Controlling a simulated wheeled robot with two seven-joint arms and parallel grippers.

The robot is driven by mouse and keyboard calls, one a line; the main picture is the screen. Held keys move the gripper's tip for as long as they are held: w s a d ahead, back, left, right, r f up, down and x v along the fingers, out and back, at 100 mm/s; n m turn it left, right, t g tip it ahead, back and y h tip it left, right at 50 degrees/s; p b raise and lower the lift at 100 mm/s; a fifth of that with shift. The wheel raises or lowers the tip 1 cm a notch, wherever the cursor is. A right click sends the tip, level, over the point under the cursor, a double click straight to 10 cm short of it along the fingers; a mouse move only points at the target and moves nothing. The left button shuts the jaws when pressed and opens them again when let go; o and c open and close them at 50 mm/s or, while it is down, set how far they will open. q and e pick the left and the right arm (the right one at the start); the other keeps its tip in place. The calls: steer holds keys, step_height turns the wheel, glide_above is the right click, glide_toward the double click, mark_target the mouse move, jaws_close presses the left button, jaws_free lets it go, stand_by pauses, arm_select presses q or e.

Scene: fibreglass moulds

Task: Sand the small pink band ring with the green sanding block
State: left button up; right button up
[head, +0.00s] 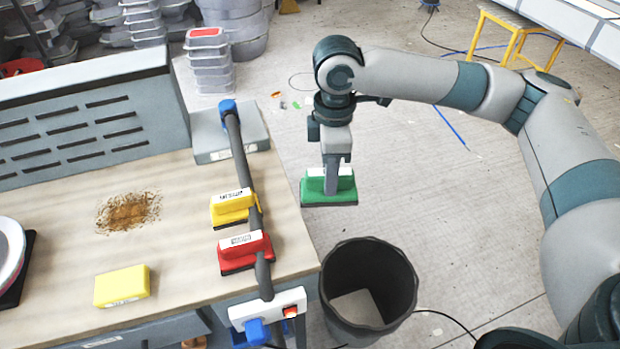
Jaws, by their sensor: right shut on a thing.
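The green sanding block (318,195) has a white label and a dark underside. My right gripper (331,178) is shut on it and holds it level in the air, just off the right edge of the workbench and above the floor behind the dark bin. At the left edge of the picture a round pink-and-white piece (8,255) sits on a dark base, mostly cut off; it may be the pink band ring, but I cannot tell. My left gripper is not in view.
On the workbench (180,215) a yellow block (232,207) and a red block (245,252) stand by a dark hose (247,180). A yellow sponge-like block (121,286) lies near brown dust (128,212). A dark bin (340,318) stands beside the bench. A slotted grey panel (75,130) rises behind.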

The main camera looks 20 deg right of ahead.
steer(key=s+d+f+m, duration=0.5)
steer(key=d+f+m, duration=0.4)
steer(key=d, duration=0.1)
steer(key=s+a+f+m, duration=0.5)
steer(key=a+f, duration=0.3)
steer(key=a, duration=0.1)
steer(key=shift+s+a+f+m, duration=0.25)
steer(key=shift+m, duration=0.15)
steer(key=shift+d, duration=0.1)
